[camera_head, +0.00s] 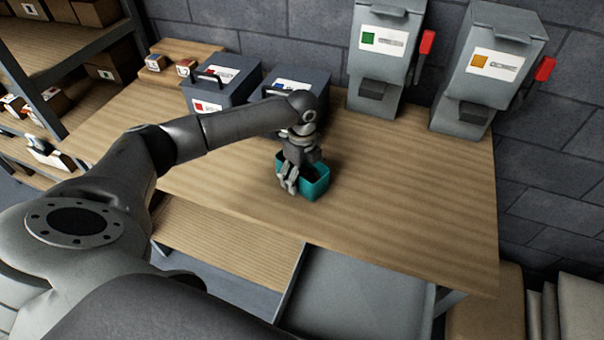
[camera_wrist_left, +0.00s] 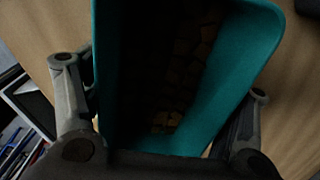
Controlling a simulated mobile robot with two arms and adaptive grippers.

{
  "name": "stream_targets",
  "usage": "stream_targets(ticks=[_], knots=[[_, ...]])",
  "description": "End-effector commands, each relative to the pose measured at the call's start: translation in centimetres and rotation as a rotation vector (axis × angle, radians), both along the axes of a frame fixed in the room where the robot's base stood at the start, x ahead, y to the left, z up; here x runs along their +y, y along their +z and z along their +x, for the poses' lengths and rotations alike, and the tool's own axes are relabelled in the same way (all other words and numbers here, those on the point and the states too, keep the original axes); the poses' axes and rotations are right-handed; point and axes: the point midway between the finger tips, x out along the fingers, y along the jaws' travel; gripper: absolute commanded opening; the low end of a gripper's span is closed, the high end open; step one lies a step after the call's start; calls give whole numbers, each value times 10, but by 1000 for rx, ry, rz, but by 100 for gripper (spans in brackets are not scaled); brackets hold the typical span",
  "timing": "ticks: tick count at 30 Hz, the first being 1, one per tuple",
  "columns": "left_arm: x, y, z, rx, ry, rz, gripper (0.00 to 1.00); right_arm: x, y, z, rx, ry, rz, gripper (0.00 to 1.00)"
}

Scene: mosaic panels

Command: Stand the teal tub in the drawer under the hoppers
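The teal tub (camera_head: 317,184) stands on the wooden bench (camera_head: 400,205), in front of the hoppers. Small brownish pieces lie inside the tub, which also shows in the left wrist view (camera_wrist_left: 235,60). My left gripper (camera_head: 292,178) is down at the tub, with its fingers on either side of it. In the left wrist view the fingers (camera_wrist_left: 165,95) flank the tub closely; whether both press on it is unclear. An open grey drawer (camera_head: 355,290) juts out below the bench's front edge, its visible floor bare. My right gripper is not in view.
Two grey hoppers with red levers, one with a green label (camera_head: 385,60) and one with an orange label (camera_head: 487,75), stand at the back. Two lidded grey boxes (camera_head: 222,88) (camera_head: 290,80) stand left of them. The bench right of the tub is clear.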

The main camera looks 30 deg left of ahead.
Motion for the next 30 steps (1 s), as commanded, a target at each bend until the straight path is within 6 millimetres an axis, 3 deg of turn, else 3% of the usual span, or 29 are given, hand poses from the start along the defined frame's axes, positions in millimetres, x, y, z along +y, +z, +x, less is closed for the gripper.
stream_targets(ticks=[2, 12, 23, 28, 30], knots=[[0, 0, 0, 0, 0, 0, 62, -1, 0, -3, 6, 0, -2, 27], [0, 1, 1, -2, 1, 0, 19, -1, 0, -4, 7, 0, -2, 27], [0, 9, 2, -5, 1, 0, 19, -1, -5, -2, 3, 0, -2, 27], [0, 31, 2, -7, 0, -1, 19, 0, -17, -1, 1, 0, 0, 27], [-12, 44, 2, -7, -4, -3, 19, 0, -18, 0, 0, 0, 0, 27]])
